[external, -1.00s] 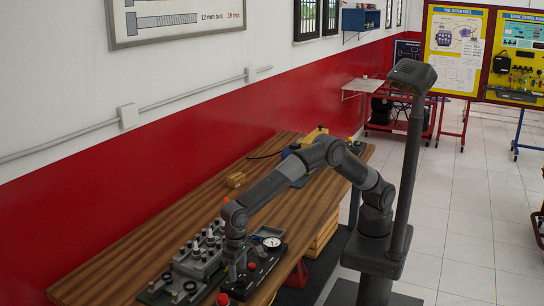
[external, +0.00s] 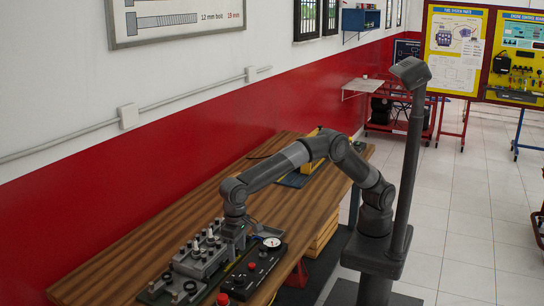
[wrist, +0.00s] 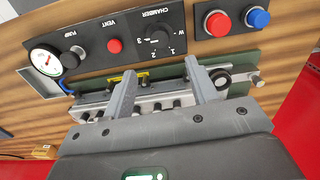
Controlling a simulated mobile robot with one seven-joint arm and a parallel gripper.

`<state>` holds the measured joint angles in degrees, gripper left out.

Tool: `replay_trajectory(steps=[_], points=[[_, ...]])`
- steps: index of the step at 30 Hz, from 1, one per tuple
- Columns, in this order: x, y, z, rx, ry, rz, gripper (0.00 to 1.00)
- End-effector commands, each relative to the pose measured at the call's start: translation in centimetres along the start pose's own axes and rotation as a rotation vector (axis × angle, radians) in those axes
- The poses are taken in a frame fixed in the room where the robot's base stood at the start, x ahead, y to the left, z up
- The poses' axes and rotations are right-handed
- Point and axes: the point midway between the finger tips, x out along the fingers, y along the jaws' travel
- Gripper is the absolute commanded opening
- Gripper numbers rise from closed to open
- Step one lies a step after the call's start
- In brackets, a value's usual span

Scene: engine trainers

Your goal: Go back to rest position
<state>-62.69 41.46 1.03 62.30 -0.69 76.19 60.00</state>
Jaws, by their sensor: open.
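My arm reaches over the wooden bench in the external view, with its wrist bent down and my gripper (external: 236,240) near the grey valve block (external: 200,256). In the wrist view my gripper (wrist: 160,70) is open, its two grey fingers apart, with no object visibly held. Behind the fingers lies the grey block on its green base (wrist: 240,72), partly hidden by the fingers and gripper body. The black control panel (wrist: 185,22) is beyond it, with a round gauge (wrist: 46,58), a red vent button (wrist: 115,45) and a chamber knob (wrist: 160,37).
The bench top (external: 185,213) is clear to the left of my arm. A yellow item (external: 312,165) is at its far end. The red and white wall (external: 110,190) runs along the bench.

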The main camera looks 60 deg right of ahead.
Motion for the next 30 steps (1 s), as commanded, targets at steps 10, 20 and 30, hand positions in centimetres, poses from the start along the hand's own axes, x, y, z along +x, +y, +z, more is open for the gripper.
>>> replay_trajectory(steps=[10, 20, 30], points=[[-3.0, 4.3, -2.9, 0.010, 0.020, -0.026, 0.53], [-10.5, 19.8, -8.2, 0.023, 0.097, -0.087, 0.53], [-14.9, 36.1, -7.5, 0.035, 0.203, -0.115, 0.53]])
